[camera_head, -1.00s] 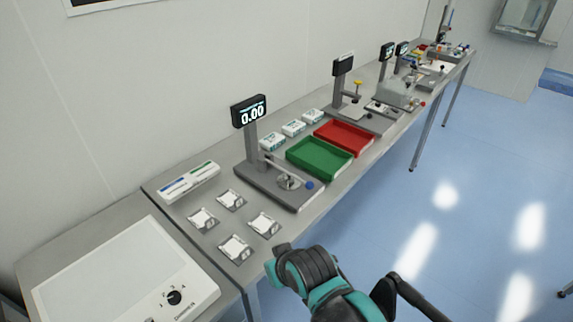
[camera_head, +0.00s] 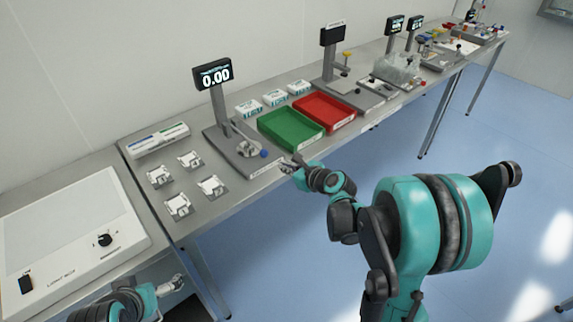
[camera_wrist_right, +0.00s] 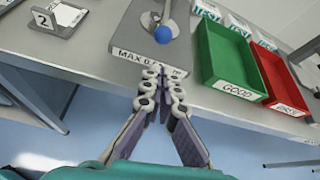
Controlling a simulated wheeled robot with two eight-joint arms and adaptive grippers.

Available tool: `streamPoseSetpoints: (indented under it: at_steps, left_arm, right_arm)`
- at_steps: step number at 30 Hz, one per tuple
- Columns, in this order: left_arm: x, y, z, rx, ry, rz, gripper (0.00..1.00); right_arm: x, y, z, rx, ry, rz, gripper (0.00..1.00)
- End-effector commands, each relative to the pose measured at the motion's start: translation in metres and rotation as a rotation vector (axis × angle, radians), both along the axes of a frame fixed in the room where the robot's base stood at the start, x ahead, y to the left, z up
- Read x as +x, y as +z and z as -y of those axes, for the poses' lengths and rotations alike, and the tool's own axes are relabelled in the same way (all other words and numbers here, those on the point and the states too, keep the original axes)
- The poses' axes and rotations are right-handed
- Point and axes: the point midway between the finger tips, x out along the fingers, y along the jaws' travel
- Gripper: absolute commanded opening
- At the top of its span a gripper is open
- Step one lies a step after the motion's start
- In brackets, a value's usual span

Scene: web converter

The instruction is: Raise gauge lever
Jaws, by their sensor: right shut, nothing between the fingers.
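The gauge (camera_head: 240,157) is a grey stand on the bench with a display reading 0.00. Its lever has a blue ball knob (camera_head: 263,154) at the front right of the base. The knob also shows in the right wrist view (camera_wrist_right: 163,35), beyond my fingertips. My right gripper (camera_head: 287,163) is shut and empty at the bench's front edge, close to the knob but apart from it. In the wrist view, its fingertips (camera_wrist_right: 164,72) lie over the gauge's front label. My left gripper (camera_head: 172,285) is low at the left, below the bench top; its finger state is unclear.
A green tray (camera_head: 263,120) and a red tray (camera_head: 352,108) stand right of the gauge, with several white boxes behind. Several small numbered holders (camera_head: 179,206) lie to its left. A white light box (camera_head: 70,225) is at the near left. Open floor lies right of the bench.

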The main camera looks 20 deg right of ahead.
Motion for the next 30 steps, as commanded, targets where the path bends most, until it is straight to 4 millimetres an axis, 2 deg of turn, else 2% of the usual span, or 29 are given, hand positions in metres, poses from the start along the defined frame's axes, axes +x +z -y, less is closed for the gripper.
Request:
streamPoseSetpoints:
  at_steps: [16,21,30]
  left_arm:
    - [0.000,-0.029,0.000,0.000,0.000,0.000,1.00]
    - [0.000,-0.031,0.000,0.000,0.000,0.000,1.00]
    - [0.000,-0.031,0.000,0.000,0.000,0.000,1.00]
  right_arm:
    - [0.073,-0.038,-0.022,0.002,0.000,-0.001,0.00]
    - [0.084,-0.042,-0.025,0.001,0.000,-0.001,0.00]
    - [0.085,-0.042,-0.026,0.001,0.000,0.000,0.00]
